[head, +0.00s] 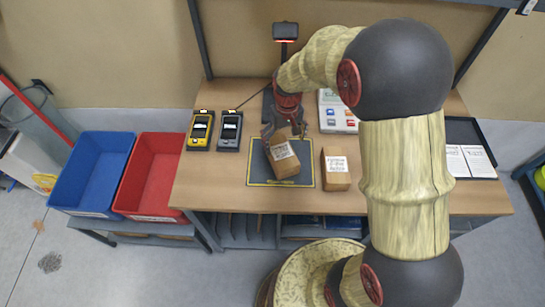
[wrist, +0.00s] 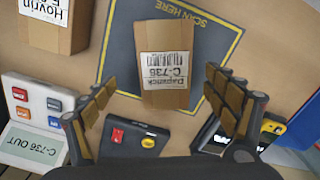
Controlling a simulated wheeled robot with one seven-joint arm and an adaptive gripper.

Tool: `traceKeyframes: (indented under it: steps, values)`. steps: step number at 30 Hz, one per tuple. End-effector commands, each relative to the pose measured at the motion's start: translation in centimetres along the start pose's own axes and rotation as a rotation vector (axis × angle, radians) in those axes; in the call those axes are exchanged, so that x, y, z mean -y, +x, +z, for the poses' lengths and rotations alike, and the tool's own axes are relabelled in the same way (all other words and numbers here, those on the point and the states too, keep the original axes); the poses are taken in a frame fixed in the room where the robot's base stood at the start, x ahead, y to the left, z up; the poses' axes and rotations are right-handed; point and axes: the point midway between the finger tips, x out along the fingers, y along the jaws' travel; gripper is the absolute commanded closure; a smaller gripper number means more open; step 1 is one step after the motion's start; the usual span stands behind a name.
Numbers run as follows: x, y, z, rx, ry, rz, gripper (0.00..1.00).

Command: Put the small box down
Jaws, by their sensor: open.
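A small brown box (head: 290,168) with a white label rests on the dark, yellow-lined scan mat (head: 255,176), turned at an angle. In the wrist view the box (wrist: 166,99) shows a label reading C-736, and the mat (wrist: 118,60) says SCAN HERE. My gripper (head: 284,132) is open just behind the box in the head view. In the wrist view the open fingers (wrist: 160,82) stand apart on either side of the box's near end, with nothing held.
A second brown box (head: 336,180) stands right of the mat. Two handheld devices, yellow (head: 200,130) and dark (head: 229,131), lie left. A white keypad device (wrist: 35,115) displays C-736 OUT. Blue (head: 93,172) and red (head: 152,178) bins stand left; a black tray (head: 463,132) with papers lies right.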

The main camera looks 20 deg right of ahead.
Motion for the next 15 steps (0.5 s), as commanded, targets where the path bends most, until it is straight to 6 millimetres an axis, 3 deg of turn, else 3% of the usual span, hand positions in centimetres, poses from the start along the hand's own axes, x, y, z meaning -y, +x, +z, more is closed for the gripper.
traceKeyframes:
  steps: [8, 15]
  values:
    - [0.2, 2.4, -0.1, 0.001, 0.000, 0.000, 0.14]
    - [0.8, 5.8, -0.3, 0.004, 0.000, 0.000, 0.14]
